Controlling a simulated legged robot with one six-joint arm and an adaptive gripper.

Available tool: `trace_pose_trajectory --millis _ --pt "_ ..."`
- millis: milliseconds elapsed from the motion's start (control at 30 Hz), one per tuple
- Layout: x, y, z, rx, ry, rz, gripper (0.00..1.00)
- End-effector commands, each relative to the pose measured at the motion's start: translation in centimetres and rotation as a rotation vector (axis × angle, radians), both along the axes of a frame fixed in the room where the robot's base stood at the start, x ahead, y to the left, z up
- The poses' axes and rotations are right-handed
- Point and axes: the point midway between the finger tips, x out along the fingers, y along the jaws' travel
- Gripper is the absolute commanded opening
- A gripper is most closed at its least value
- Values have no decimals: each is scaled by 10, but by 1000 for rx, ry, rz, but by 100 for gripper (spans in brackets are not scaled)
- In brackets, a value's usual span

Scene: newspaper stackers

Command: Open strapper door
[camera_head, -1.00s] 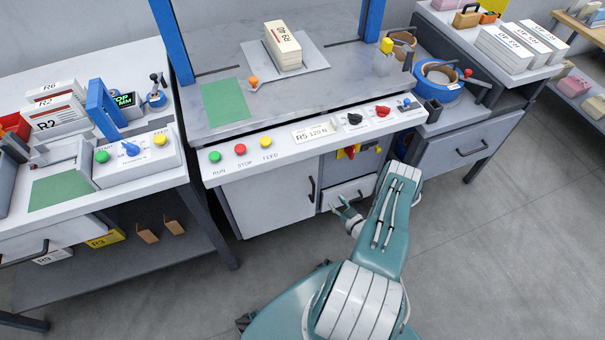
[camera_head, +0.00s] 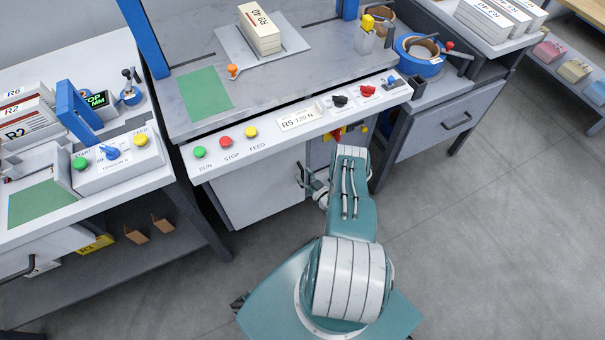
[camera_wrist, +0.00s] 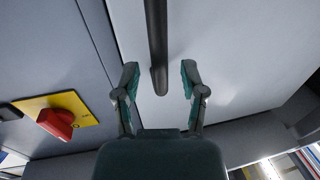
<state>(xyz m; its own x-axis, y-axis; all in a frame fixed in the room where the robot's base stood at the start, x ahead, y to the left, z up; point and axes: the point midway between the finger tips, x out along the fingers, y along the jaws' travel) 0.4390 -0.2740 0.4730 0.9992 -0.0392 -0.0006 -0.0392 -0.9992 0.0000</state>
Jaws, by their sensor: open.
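The strapper door is the white cabinet front (camera_head: 255,205) under the strapper's control panel. In the wrist view the door (camera_wrist: 235,60) fills the upper middle and right. Its dark bar handle (camera_wrist: 157,45) runs down from the top edge and ends between my fingers. My gripper (camera_wrist: 160,80) is open, one finger on each side of the handle's lower end, with gaps on both sides. Whether the handle is deep between the fingers cannot be told. In the head view my gripper (camera_head: 310,180) is at the door's right side, and my arm hides part of the cabinet.
A red rotary switch (camera_wrist: 55,122) on a yellow plate sits left of the door in the wrist view. A side table (camera_head: 150,185) stands close left, and a drawer bench (camera_head: 440,120) stands right. Grey floor (camera_head: 480,240) is free at the right.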

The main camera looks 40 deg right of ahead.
Motion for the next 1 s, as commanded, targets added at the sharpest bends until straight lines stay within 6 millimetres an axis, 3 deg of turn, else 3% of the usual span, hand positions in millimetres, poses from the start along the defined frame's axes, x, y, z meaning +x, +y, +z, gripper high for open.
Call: trace_pose_trajectory --millis 367,400,500,1000 --pt "9 0 0 1 0 -1 54" --pt "9 0 0 1 0 -1 45" --pt "9 0 0 1 0 -1 0" --pt "3 -4 0 -1 1 -19 0"
